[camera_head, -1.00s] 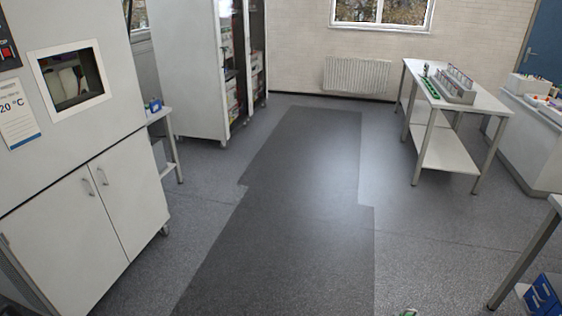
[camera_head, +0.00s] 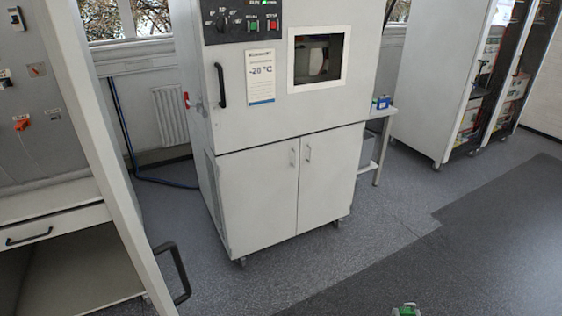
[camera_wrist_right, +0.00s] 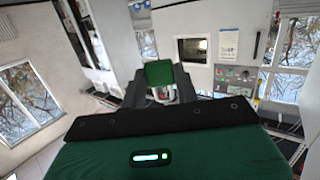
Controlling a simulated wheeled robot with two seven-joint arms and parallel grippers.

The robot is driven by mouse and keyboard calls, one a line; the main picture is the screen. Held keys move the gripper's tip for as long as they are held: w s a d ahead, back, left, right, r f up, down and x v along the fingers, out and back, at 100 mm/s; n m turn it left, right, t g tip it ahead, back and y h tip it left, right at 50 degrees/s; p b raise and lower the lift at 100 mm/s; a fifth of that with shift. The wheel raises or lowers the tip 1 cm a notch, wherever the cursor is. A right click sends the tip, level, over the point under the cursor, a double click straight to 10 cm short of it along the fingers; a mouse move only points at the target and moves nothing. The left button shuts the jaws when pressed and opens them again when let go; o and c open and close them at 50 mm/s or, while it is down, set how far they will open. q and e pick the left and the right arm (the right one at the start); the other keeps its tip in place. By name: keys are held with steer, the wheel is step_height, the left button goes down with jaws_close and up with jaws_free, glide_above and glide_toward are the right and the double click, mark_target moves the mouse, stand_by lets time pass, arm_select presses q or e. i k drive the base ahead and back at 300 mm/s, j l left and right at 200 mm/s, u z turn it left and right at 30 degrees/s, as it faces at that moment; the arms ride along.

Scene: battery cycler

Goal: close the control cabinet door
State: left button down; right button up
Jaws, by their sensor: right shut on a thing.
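An open grey cabinet (camera_head: 30,125), which looks like the control cabinet, stands at the far left of the head view, with small fittings on its back panel. What looks like its door (camera_head: 98,150) stands open, nearly edge-on, with a black handle (camera_head: 180,275) low on its right side. My right gripper (camera_head: 405,310) just shows at the bottom edge, well right of the handle and apart from it. In the right wrist view my right gripper (camera_wrist_right: 160,88) is shut on a small green thing that I cannot identify clearly. My left gripper is not in view.
A white test chamber (camera_head: 275,110) with a -20 °C sheet and closed lower doors stands in the middle. A small side table (camera_head: 377,112) and a tall white cabinet (camera_head: 435,75) are to its right. The dark floor (camera_head: 460,260) at the right is clear.

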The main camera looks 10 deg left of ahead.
mark_target(55, 21)
steer(key=i+l+u, duration=0.15)
steer(key=u, duration=0.25)
steer(key=i+l+u, duration=0.15)
steer(key=u, duration=0.25)
steer(key=i+l+u, duration=0.1)
steer(key=l+u, duration=0.15)
steer(key=u, duration=0.15)
steer(key=l+u, duration=0.2)
steer(key=u, duration=0.2)
steer(key=i+l+u, duration=0.1)
steer(key=l+u, duration=0.2)
steer(key=i+l+u, duration=0.1)
steer(key=l+u, duration=0.15)
steer(key=l, duration=0.25)
